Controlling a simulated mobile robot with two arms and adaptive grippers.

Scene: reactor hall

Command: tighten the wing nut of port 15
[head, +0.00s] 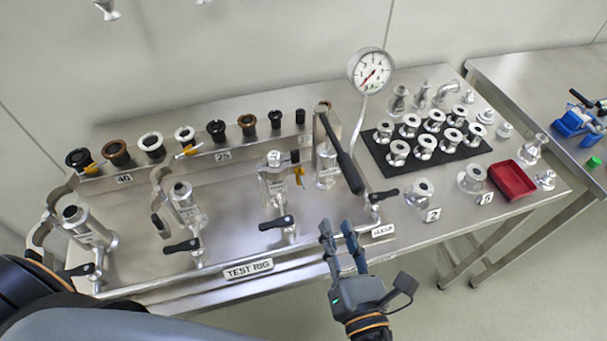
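The test rig (249,270) stands on a steel bench with several upright metal ports along it. I cannot read a number 15 on any of them. The ports show at the far left (82,224), middle left (184,203), middle right (274,178) and right (327,168). Metal clamp parts stand beside the two left ports. No wing nut is clear enough to single out. My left gripper is out of view; only dark arm parts show lower left.
Black-handled valves (277,223) line the rig's front. A long black lever (341,152) and a gauge (371,71) stand at the right port. Several seals sit on the rear shelf. Right are a black mat (377,158) with metal fittings and a red tray (512,181).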

